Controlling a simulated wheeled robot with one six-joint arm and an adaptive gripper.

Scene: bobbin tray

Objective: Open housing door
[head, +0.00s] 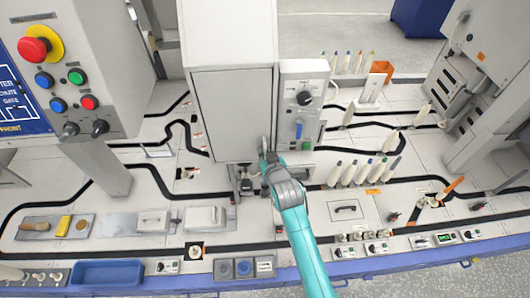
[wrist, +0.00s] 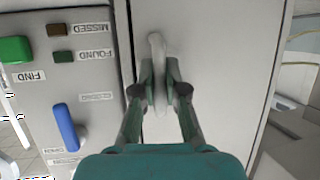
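The housing (head: 231,45) is a tall pale box with a grey front door (head: 231,115), which looks closed in the head view. In the wrist view the door (wrist: 220,50) fills the middle and meets the control panel along a dark seam on the left. A light upright door handle (wrist: 156,48) stands near that seam. My gripper (wrist: 160,75) has its two fingers drawn in on either side of the handle, seemingly against it. In the head view my gripper (head: 265,160) is at the door's lower right corner, partly hidden by my teal arm.
A control panel (head: 302,90) with a black knob and blue lever adjoins the door on its right. In the wrist view the blue lever (wrist: 66,127) is left of my fingers. White bobbins (head: 362,172) stand to the right. A blue tray (head: 106,272) lies front left.

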